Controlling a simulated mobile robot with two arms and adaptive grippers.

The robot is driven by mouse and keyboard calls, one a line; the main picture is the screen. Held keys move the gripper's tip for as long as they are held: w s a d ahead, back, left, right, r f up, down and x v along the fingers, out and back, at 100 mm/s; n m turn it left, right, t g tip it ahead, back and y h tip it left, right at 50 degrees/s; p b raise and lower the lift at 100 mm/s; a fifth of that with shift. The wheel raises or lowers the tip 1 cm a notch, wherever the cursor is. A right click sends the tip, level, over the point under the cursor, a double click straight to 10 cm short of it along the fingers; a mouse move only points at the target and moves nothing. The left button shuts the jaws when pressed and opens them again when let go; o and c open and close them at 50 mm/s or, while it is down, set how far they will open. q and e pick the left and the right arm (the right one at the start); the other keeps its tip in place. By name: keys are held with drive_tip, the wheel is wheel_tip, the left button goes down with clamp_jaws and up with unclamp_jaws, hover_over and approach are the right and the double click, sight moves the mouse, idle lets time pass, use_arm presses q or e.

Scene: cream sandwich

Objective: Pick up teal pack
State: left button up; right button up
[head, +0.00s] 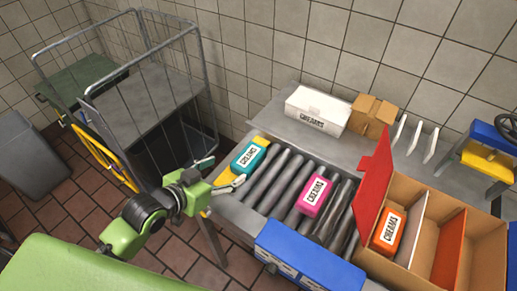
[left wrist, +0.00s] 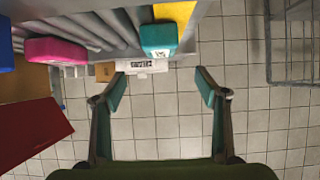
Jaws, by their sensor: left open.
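The teal pack (head: 248,157), with a white CREAMS label, lies at the left end of the roller conveyor by a yellow patch. My left gripper (head: 223,174) is open and empty, just left of the pack and apart from it. In the left wrist view the teal pack (left wrist: 158,38) shows near the top centre, beyond the open fingers (left wrist: 160,88) and not between them. My right gripper is not in view.
A pink pack (head: 314,195) lies further along the rollers (head: 283,178). A blue box (head: 305,258) stands in front, and a divided carton (head: 453,225) with an orange pack (head: 388,231) is at right. A wire cage trolley (head: 148,95) stands left.

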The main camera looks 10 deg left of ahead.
sight(247, 157)
use_arm(q)
drive_tip(key=shift+x, duration=1.1)
drive_tip(key=p+x, duration=0.1)
drive_tip(key=x, duration=0.2)
drive_tip(key=shift+w+d+f, duration=0.1)
drive_tip(key=shift+w, duration=0.3)
drive_tip(key=shift+x, duration=1.1)
drive_tip(key=shift+w+d+f+p, duration=0.2)
drive_tip(key=shift+w+p, duration=0.1)
drive_tip(key=shift+w, duration=0.1)
drive_tip(key=shift+w+d+f, duration=0.1)
drive_tip(key=shift+w+f, duration=0.05)
drive_tip(key=shift+w, duration=0.2)
drive_tip(key=p+x, duration=0.1)
drive_tip(key=x, duration=0.2)
drive_tip(key=shift+w+d+f, duration=0.1)
drive_tip(key=shift+w+f, duration=0.15)
drive_tip(key=shift+w, duration=0.05)
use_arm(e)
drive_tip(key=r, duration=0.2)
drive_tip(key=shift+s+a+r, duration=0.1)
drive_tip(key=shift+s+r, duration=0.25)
use_arm(q)
drive_tip(key=shift+s, duration=0.1)
drive_tip(key=shift+c, duration=0.4)
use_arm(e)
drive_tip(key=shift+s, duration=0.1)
